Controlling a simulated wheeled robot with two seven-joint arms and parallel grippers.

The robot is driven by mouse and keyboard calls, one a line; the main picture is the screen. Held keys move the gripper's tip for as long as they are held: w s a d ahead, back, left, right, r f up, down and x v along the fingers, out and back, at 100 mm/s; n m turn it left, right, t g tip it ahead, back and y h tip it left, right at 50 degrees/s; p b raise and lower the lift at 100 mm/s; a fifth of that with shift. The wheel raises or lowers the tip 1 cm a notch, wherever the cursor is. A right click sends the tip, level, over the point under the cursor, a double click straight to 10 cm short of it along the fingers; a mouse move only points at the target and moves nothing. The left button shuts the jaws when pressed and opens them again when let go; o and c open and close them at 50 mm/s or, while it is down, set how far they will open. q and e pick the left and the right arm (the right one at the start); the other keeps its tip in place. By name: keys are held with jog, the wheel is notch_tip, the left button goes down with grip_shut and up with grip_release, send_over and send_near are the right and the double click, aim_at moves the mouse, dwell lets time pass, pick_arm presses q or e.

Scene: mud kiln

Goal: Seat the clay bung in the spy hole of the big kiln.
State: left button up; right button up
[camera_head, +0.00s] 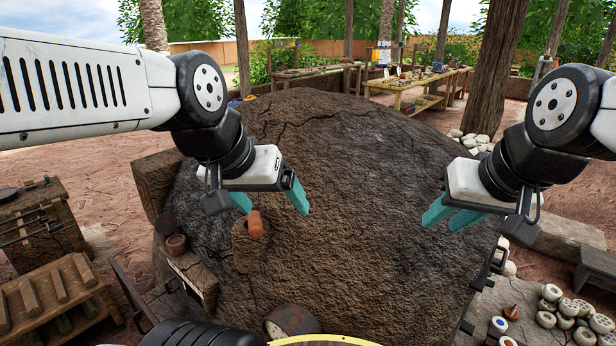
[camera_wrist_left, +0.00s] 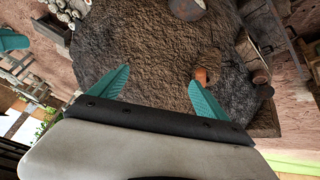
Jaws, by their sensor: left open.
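The orange clay bung (camera_head: 255,225) is at the top right of a small brown block (camera_head: 246,252) on the near face of the big kiln (camera_head: 345,190). The bung also shows in the left wrist view (camera_wrist_left: 203,75), just beyond one fingertip. I cannot tell whether it rests on the block or sits in a hole; no spy hole is clearly visible. My left gripper (camera_head: 268,206) is open and empty, its fingers above and beside the bung, apparently not closed around it. My right gripper (camera_head: 437,222) is open and empty, at the kiln's right side.
A small clay pot (camera_head: 176,245) stands at the kiln's left, and a round dark piece (camera_head: 291,322) lies at its front. A wooden rack (camera_head: 60,300) is at the left. Pale round pieces (camera_head: 570,312) lie at lower right. A work table (camera_head: 420,85) stands behind.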

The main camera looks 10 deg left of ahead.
pick_arm(q)
jog(key=shift+w+a, duration=0.15)
jog(key=shift+w, duration=0.25)
jog(key=c, duration=0.3)
jog(key=w, duration=0.1)
jog(key=w+a+n+g, duration=0.1)
jog(key=w, duration=0.1)
jog(key=shift+w+a, duration=0.2)
jog(key=shift+w, duration=0.1)
jog(key=c, duration=0.6)
jog(key=shift+o, duration=0.2)
jog(key=n+g, duration=0.4)
send_over(253, 219)
jog(key=a, duration=0.2)
jog(key=s+a+f+x, duration=0.1)
jog(key=a+x, duration=0.2)
jog(key=x, duration=1.1)
jog(key=shift+s+d+x, duration=0.15)
jog(key=shift+s+x, duration=0.05)
jog(key=shift+x, duration=1)
jog(key=shift+s+d+x, duration=0.15)
jog(key=shift+s+x, duration=0.1)
jog(key=shift+x, duration=0.95)
jog(key=shift+s+d+x, duration=0.2)
jog(key=shift+x, duration=1)
